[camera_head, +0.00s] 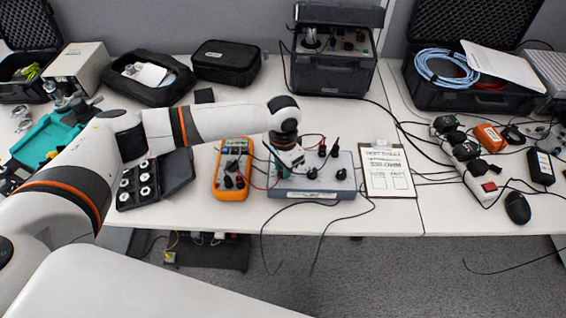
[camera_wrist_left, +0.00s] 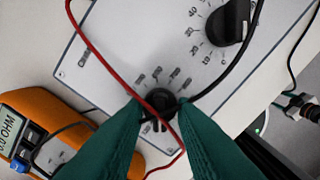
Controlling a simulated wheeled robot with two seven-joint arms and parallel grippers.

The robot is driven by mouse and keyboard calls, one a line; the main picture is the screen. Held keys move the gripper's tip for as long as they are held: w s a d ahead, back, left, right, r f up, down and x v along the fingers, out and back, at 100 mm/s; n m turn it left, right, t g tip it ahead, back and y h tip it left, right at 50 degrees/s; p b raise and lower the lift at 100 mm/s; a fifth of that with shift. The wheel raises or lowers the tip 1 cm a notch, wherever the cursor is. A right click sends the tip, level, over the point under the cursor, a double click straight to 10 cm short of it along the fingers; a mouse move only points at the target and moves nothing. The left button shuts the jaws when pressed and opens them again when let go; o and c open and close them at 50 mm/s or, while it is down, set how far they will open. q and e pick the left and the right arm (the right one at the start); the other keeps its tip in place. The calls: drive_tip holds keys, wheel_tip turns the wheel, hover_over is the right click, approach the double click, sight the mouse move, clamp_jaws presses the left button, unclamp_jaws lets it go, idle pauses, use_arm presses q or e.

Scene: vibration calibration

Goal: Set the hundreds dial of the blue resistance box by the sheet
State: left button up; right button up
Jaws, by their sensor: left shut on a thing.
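The resistance box (camera_head: 335,185) stands near the table's front edge, with a pale top and black knobs. My left gripper (camera_head: 284,172) reaches down onto its left part. In the left wrist view, the green fingers (camera_wrist_left: 162,112) are shut on a small black knob (camera_wrist_left: 160,98) on the panel (camera_wrist_left: 130,45); its labels are too blurred to read. A larger black dial (camera_wrist_left: 229,22) with a numbered scale lies beyond it. The sheet (camera_head: 386,165) lies on a clipboard right of the box; its writing is too small to read. My right gripper is not in view.
An orange multimeter (camera_head: 232,170) lies just left of the box; its screen (camera_wrist_left: 10,132) shows in the wrist view. A red lead (camera_wrist_left: 105,55) crosses the panel and passes by the fingers. Black cables hang over the front edge. A power strip (camera_head: 470,165) lies at the right.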

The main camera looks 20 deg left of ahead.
use_arm(q)
drive_tip(key=m+p, duration=0.3)
drive_tip(key=shift+r, duration=0.25)
drive_tip(key=m+p, duration=0.2)
drive_tip(key=m, duration=0.1)
drive_tip(key=shift+m, duration=0.4)
drive_tip(key=m+p, duration=0.1)
drive_tip(key=m, duration=0.3)
drive_tip(key=shift+f+m+p, duration=0.15)
drive_tip(key=shift+m+p, duration=0.15)
drive_tip(key=m, duration=0.4)
drive_tip(key=shift+m+p, duration=0.3)
drive_tip(key=shift+m, duration=0.1)
drive_tip(key=o, duration=1)
wheel_tip(320, 180, up, 12)
drive_tip(key=b, duration=0.1)
drive_tip(key=shift+b, duration=0.3)
